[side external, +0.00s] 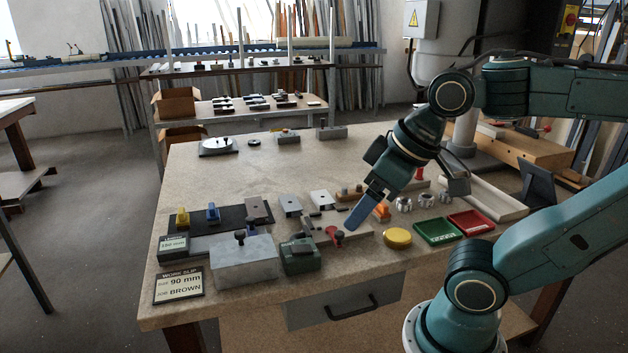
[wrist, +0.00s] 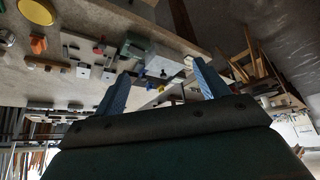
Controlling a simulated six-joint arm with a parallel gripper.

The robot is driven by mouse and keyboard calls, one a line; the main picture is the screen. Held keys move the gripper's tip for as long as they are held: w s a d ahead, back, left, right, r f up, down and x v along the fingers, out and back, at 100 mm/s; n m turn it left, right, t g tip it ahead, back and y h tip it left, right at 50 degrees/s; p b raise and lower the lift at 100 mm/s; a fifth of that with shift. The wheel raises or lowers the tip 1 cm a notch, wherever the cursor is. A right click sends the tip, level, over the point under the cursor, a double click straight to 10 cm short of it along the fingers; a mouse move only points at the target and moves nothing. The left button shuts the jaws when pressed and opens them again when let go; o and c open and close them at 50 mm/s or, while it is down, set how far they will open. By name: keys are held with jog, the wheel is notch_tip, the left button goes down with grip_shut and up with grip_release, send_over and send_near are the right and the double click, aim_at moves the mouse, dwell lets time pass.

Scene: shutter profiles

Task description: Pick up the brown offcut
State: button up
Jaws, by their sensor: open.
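The brown offcut appears to be the small brownish block with a dark hole (side external: 257,208) at the right end of the dark mat in the side external view. Two paler offcuts, one grey (side external: 290,205) and one whitish (side external: 321,199), lie to its right. I cannot pick out the brown offcut surely in the wrist view.
A grey metal block (side external: 244,260) and a green clamp-like block (side external: 301,256) stand at the front. A yellow disc (side external: 397,238), green tray (side external: 437,231) and red tray (side external: 471,223) lie right. A work slip (side external: 179,285) reads 90 mm, BROWN.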

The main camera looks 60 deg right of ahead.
jog(key=w+d+r+m+g, duration=0.1)
jog(key=w+r, duration=0.2)
jog(key=w, duration=0.3)
jog(key=w+d+r+m, duration=0.1)
jog(key=w+d+r, duration=0.1)
jog(key=w, duration=0.3)
jog(key=m+g, duration=0.5)
jog(key=m, duration=0.2)
send_over(257, 212)
jog(key=shift+f, duration=11.8)
jog(key=shift+f, duration=0.1)
